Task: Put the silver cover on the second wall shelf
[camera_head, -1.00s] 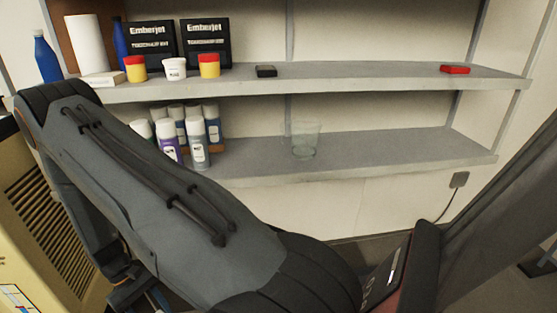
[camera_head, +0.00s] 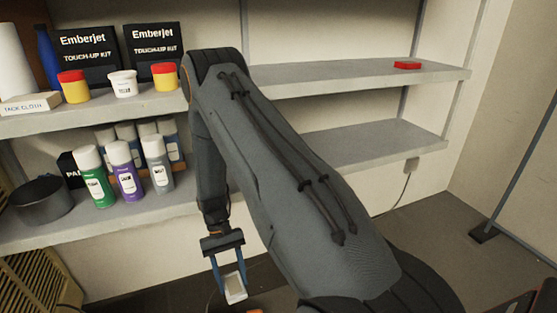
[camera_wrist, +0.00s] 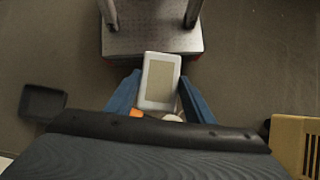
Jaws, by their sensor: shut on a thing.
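My gripper (camera_head: 232,274) hangs below the front edge of the lower wall shelf, left of the picture's middle in the head view. It is shut on the silver cover (camera_head: 235,290), a small pale rectangular piece with a light rim. In the wrist view the cover (camera_wrist: 159,82) sits between the two blue fingers and shows a beige panel. The upper wall shelf (camera_head: 340,80) and the lower wall shelf (camera_head: 375,148) run along the back wall. My arm hides the middle part of both.
The lower shelf's left holds a dark round pot (camera_head: 42,201) and several spray cans (camera_head: 126,172). Its visible right part is clear. The upper shelf holds tubs (camera_head: 74,87), touch-up kits (camera_head: 155,50) and a red item (camera_head: 407,65). A tan vented unit (camera_head: 28,285) stands lower left.

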